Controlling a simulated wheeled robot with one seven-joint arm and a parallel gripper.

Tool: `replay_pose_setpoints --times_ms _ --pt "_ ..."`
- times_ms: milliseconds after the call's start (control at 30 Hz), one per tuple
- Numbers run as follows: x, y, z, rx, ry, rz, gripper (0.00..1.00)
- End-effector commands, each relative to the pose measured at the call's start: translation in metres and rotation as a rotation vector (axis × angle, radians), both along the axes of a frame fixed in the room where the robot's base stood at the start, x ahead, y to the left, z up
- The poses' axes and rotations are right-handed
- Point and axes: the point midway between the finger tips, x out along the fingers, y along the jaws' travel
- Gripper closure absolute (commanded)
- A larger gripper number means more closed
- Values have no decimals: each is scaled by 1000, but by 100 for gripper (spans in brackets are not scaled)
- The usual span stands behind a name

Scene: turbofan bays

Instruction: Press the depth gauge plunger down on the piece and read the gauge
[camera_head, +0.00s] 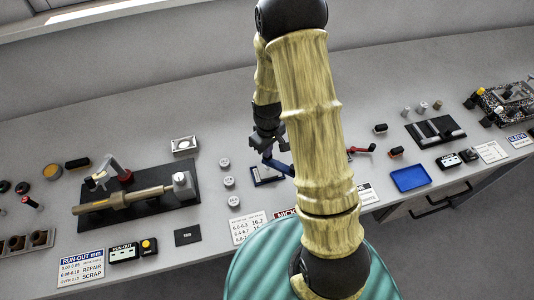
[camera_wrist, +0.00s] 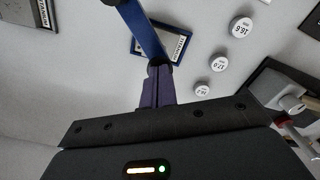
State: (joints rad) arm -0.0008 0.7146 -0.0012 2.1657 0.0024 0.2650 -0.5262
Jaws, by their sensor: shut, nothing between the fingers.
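My gripper (camera_head: 268,152) is shut and empty above the middle of the bench. In the wrist view its fingers (camera_wrist: 158,72) point at the black end of a blue bar (camera_wrist: 140,28); they overlap it there, and I cannot tell whether they touch. The bar passes over a blue-edged plate (camera_wrist: 176,42) with a printed label, which also shows in the head view (camera_head: 264,180). They look like the depth gauge stand, but I cannot make out the plunger or a reading. My arm hides part of this area in the head view.
Several round numbered discs (camera_head: 229,182) stand left of the plate, with a value card (camera_head: 247,228) in front. A run-out fixture (camera_head: 138,195) fills the left bench. A blue tray (camera_head: 410,178) and black block (camera_head: 436,131) are right. A red-handled tool (camera_head: 362,150) lies beside my arm.

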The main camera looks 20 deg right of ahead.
Motion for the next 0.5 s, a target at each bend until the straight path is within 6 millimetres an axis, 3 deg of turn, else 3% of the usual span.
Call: replay_pose_setpoints --times_ms 500 --pt "1 0 37 0 -4 0 100"
